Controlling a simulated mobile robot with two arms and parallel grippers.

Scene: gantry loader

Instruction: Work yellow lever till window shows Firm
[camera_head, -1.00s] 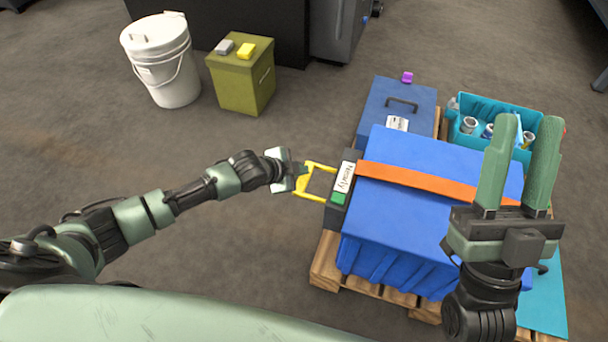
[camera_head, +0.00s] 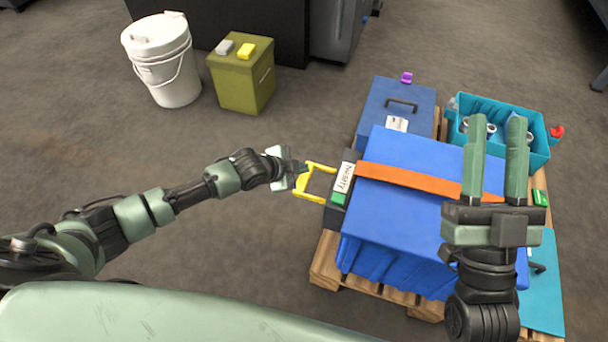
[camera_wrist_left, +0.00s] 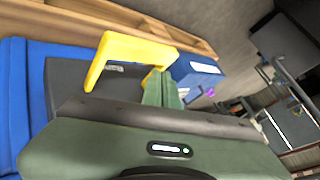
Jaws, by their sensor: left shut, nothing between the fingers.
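The yellow lever (camera_head: 314,181) is a U-shaped handle on the left side of a dark ratchet unit, at the orange strap (camera_head: 420,178) over a blue-covered load (camera_head: 395,220). The unit's window (camera_head: 345,177) reads "Nearly", with a green patch (camera_head: 339,198) below it. My left gripper (camera_head: 299,168) is shut and empty at the lever's outer end. In the left wrist view its fingers (camera_wrist_left: 162,90) are close beside the lever (camera_wrist_left: 135,48); whether they touch is unclear. My right gripper (camera_head: 495,130) is open and empty, above the load's right part, and hides some of the strap.
The load stands on a wooden pallet (camera_head: 325,263). Behind it are a blue toolbox (camera_head: 370,105) and a teal crate (camera_head: 540,157) holding small items. A white bucket (camera_head: 165,75) and an olive box (camera_head: 243,88) stand at upper left. The floor left of the pallet is clear.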

